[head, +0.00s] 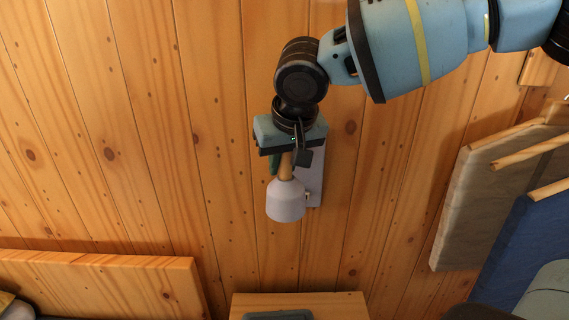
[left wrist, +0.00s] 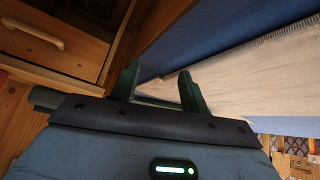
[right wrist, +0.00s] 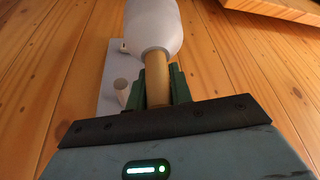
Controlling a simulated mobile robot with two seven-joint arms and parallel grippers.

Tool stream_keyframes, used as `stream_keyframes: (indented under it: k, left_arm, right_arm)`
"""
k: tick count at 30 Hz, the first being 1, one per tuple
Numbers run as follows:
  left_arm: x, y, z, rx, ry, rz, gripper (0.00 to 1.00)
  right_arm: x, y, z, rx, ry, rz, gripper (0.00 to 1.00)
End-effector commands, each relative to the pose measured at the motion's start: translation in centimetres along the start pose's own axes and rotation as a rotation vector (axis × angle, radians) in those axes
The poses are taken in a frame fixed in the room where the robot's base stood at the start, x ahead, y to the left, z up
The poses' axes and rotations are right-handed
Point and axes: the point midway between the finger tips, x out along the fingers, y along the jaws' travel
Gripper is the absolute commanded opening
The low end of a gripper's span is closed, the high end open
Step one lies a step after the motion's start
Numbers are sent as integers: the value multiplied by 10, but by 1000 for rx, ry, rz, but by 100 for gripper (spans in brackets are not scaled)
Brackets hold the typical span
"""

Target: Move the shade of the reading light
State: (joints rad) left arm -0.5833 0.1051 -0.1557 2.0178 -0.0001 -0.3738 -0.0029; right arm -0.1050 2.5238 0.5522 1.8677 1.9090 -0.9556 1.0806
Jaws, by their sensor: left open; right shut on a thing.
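The reading light's shade (head: 286,201) is pale lilac-grey and hangs in front of the plank wall in the head view. It also shows in the right wrist view (right wrist: 153,25), with a tan neck (right wrist: 157,80) below it. A flat grey mounting plate (head: 314,178) is on the wall behind it. My right gripper (head: 285,165) is shut on the tan neck of the shade, its green fingers on either side of it. My left gripper (left wrist: 160,85) shows only in the left wrist view, open with nothing between its fingers.
A wooden cabinet top (head: 345,304) stands below the shade. A wooden board (head: 110,285) is at lower left. Grey (head: 465,205) and blue (head: 515,250) padded panels are at right. In the left wrist view, a drawer (left wrist: 55,40) and a pale fringed cloth (left wrist: 240,75) lie beyond the fingers.

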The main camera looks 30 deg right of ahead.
Motion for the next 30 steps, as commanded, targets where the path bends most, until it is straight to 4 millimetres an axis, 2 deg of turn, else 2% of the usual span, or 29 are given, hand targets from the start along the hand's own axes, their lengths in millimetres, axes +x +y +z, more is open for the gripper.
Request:
stream_keyframes:
  k: [1,30]
  left_arm:
    - [1,0,2,-1,-3,0,45]
    - [2,0,5,-2,-8,1,45]
  right_arm:
    - [9,1,9,10,-29,12,0]
    - [10,0,3,106,-27,49,0]
